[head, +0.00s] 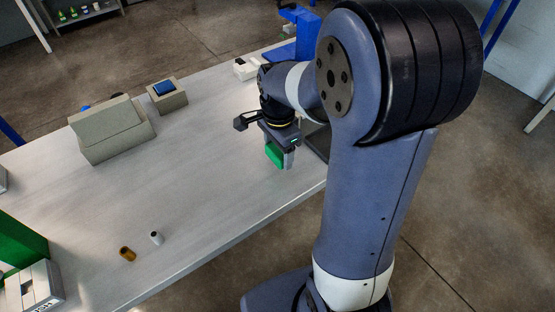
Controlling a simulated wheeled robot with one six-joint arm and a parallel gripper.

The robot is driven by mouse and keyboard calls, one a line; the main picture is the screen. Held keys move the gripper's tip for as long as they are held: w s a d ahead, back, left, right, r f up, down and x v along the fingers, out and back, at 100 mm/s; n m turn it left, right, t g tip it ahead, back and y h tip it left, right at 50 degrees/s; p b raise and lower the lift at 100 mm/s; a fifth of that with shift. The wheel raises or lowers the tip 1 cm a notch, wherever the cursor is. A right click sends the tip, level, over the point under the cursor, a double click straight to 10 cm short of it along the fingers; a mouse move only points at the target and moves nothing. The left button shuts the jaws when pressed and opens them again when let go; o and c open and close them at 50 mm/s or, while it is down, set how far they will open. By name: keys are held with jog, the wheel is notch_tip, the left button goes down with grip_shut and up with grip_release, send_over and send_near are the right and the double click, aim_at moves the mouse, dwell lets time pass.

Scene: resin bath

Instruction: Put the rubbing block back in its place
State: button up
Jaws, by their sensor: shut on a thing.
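My gripper (281,160) is over the right part of the pale table, pointing down. It is shut on a green block (275,155), which I take to be the rubbing block. Part of the block is hidden by the fingers. I cannot tell whether the block touches the table or hangs just above it. No place for the block can be made out for certain in this view.
A grey box with a sloped lid (112,130) and a small grey box with a blue top (166,97) stand at the back left. A brown cylinder (127,254) and a white one (156,238) stand near the front edge. The table's middle (190,180) is clear.

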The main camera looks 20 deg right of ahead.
aim_at(278, 162)
jog(key=shift+f, duration=2.2)
jog(key=shift+f, duration=0.2)
jog(key=o, duration=1)
jog(key=shift+c, duration=0.2)
jog(key=shift+r, duration=0.1)
notch_tip(278, 162, up, 12)
jog(key=shift+r, duration=0.15)
